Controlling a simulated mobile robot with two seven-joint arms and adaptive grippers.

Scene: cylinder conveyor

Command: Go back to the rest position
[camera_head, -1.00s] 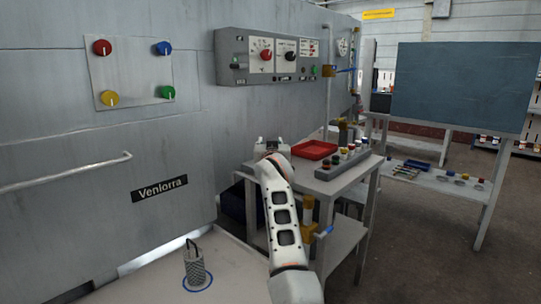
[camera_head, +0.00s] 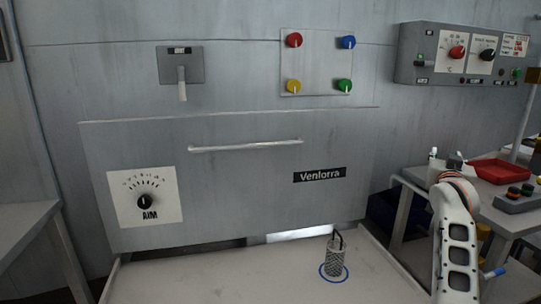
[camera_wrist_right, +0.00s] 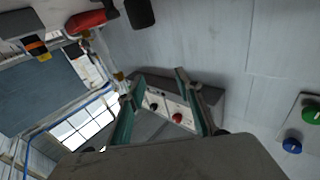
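My right arm comes in at the lower right of the head view, and its gripper (camera_head: 447,160) is raised beside the small side table. In the right wrist view the two fingers of my right gripper (camera_wrist_right: 160,88) stand wide apart with nothing between them. The grey control box (camera_wrist_right: 208,100) shows well beyond the fingers. My left gripper is not in the head view. A grey mesh cylinder with a dark handle (camera_head: 336,257) stands upright within a blue ring on the pale work surface (camera_head: 230,276), apart from my gripper.
The grey machine front (camera_head: 245,215) has a bar handle, a dial and a lever (camera_head: 182,85). Four coloured knobs sit on a panel (camera_head: 316,62). The side table holds a red tray (camera_head: 500,170) near my right arm. The pale surface left of the cylinder is clear.

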